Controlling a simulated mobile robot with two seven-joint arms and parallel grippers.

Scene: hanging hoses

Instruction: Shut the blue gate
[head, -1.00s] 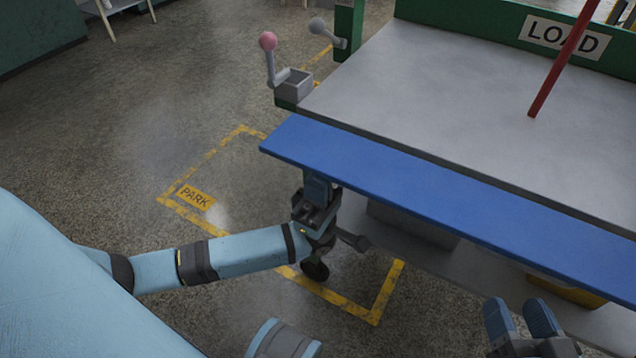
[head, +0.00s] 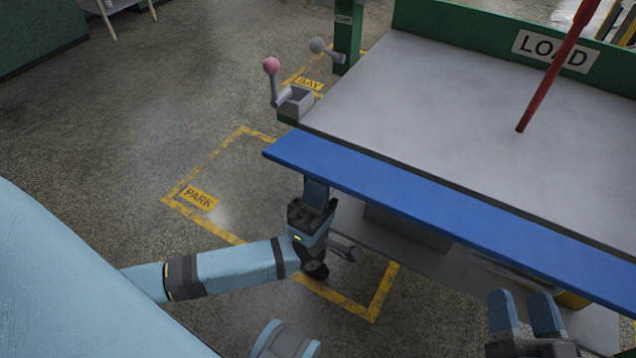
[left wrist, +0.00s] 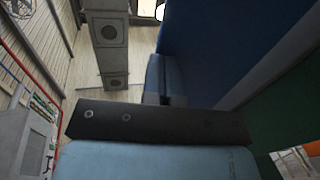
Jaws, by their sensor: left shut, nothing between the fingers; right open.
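The blue gate (head: 440,215) is a long flat blue board along the near edge of the grey table. In the head view it runs from the table's left corner down to the right edge. My left gripper (head: 316,190) is shut and empty, pointing up just under the gate's near edge towards its left end. I cannot tell whether it touches the gate. In the left wrist view the gate (left wrist: 235,50) fills the upper right beside the shut fingers (left wrist: 160,75). My right gripper (head: 526,312) is open and empty below the gate at the lower right.
The table top (head: 440,100) is bare except for a red rod (head: 550,75) before the LOAD sign (head: 553,50). A pink-knobbed lever (head: 271,68) stands at the table's left corner. A grey-knobbed lever (head: 318,45) is on the green post. Marked floor at left is clear.

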